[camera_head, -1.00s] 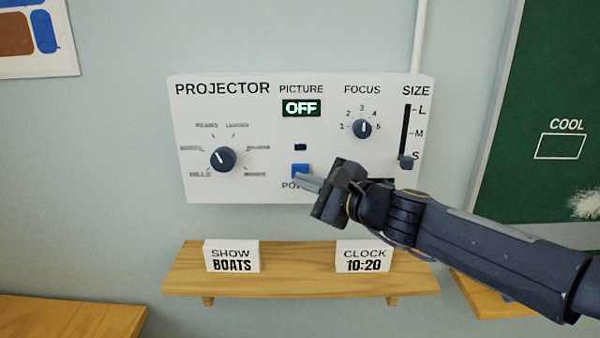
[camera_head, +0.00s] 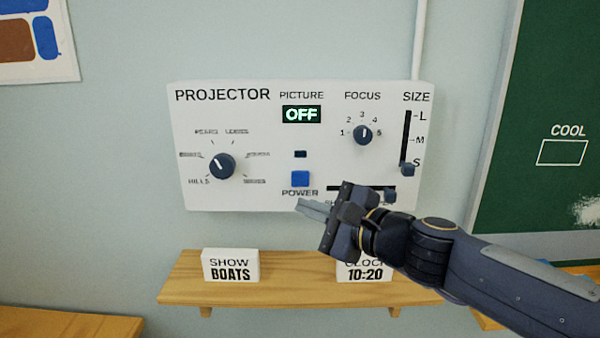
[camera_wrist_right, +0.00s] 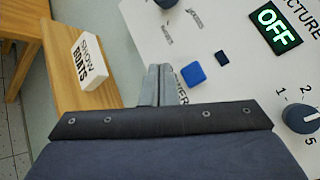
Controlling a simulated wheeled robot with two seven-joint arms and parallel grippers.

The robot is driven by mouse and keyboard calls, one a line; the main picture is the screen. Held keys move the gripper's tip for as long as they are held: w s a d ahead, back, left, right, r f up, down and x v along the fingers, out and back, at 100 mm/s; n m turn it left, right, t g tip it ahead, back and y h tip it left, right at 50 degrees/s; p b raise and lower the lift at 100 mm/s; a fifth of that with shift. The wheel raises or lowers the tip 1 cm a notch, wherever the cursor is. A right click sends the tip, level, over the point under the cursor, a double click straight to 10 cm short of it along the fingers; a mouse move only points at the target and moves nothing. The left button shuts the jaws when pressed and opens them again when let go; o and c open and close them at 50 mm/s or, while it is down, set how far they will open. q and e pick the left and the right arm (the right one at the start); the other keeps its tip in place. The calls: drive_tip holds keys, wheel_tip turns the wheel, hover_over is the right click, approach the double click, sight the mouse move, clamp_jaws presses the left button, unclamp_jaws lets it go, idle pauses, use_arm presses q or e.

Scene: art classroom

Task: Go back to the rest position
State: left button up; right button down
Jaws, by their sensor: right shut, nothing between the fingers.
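My right gripper (camera_head: 312,208) is shut and empty. In the head view its fingertips show just below the blue power button (camera_head: 300,178) of the white projector panel (camera_head: 240,120). In the right wrist view the closed fingers (camera_wrist_right: 158,85) show beside the blue button (camera_wrist_right: 193,75), apart from it. The panel's picture display (camera_head: 301,114) reads OFF. The dial (camera_head: 222,166) on the left has its pointer toward the upper left. The focus knob (camera_head: 363,134) points up, and the size slider (camera_head: 407,169) sits at S. My left gripper is not in view.
A wooden shelf (camera_head: 300,285) below the panel holds a "SHOW BOATS" block (camera_head: 230,265) and a "CLOCK 10:20" block (camera_head: 365,272), partly hidden by my gripper. A green board (camera_head: 545,90) is at right. A wooden surface (camera_head: 60,325) is at lower left.

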drive_tip(key=s+d+f+n+g+h, duration=0.3)
drive_tip(key=s+d+f+n, duration=0.4)
drive_tip(key=s+f, duration=0.5)
drive_tip(key=s+d+f+n+g+h, duration=0.3)
drive_tip(key=s+d+f+n+h, duration=0.2)
drive_tip(key=s+d+f, duration=0.6)
drive_tip(key=s+f+n, duration=0.1)
drive_tip(key=s+n, duration=0.1)
drive_tip(key=s, duration=0.1)
drive_tip(key=shift+d, duration=0.4)
